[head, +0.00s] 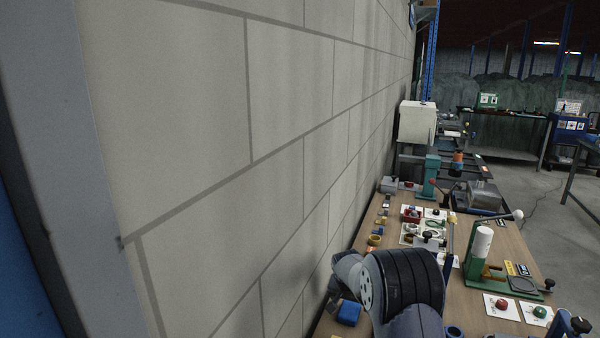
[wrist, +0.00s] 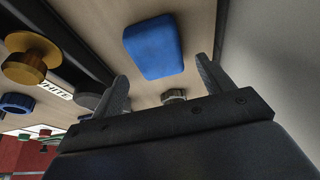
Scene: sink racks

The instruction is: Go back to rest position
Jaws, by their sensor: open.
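My gripper (wrist: 162,92) shows in the wrist view with its two fingers spread apart and nothing between them. A blue block (wrist: 153,46) lies on the wooden table (wrist: 205,20) just beyond the fingertips, apart from them. In the head view my arm reaches over the near end of the table, and the blue block (head: 348,312) sits to its left, near the wall. My gripper's fingers are hidden in the head view.
A block wall (head: 200,120) runs along the table's left side. A green press (head: 487,255) stands on the right of the table. Cards with red and green buttons (head: 502,304) lie in front of it. A brass knob (wrist: 32,58) and a blue ring (wrist: 16,103) show in the wrist view.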

